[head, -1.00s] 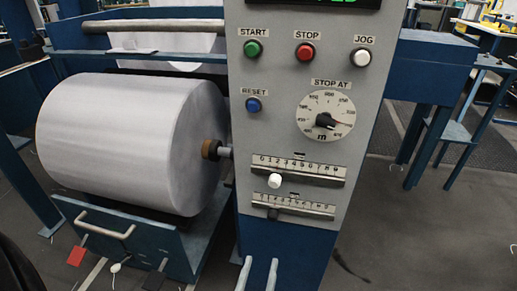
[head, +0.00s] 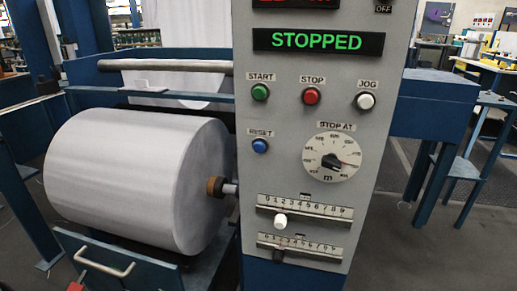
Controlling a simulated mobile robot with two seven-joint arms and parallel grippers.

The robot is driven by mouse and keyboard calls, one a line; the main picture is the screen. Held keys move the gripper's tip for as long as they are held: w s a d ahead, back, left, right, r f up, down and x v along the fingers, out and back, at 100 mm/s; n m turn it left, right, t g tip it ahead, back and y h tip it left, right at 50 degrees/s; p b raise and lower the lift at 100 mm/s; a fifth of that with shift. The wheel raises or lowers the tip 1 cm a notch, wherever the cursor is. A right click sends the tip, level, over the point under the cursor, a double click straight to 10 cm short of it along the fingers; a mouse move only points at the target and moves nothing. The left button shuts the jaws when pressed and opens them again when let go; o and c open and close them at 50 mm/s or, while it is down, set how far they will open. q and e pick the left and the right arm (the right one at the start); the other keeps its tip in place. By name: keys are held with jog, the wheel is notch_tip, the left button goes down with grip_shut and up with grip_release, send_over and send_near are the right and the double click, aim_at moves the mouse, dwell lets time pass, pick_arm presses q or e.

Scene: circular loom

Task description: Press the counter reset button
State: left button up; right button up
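The blue reset button (head: 260,146) sits on the left side of the grey control panel (head: 285,185), under a RESET label. Above it is the green start button (head: 260,92). The red stop button (head: 311,96) and the white jog button (head: 365,101) are in the same row to its right. A green-lit display (head: 318,41) reads STOPPED. A red-lit display above it is cut off by the top edge, so its reading cannot be made out. Neither of my grippers shows in the head view.
A STOP AT dial (head: 331,157) and two numbered sliders (head: 304,210) are on the panel. A large white roll (head: 140,180) lies left of it, with a handled blue box (head: 110,265) below. Blue frame parts (head: 430,105) stand to the right. Grey floor is open at right.

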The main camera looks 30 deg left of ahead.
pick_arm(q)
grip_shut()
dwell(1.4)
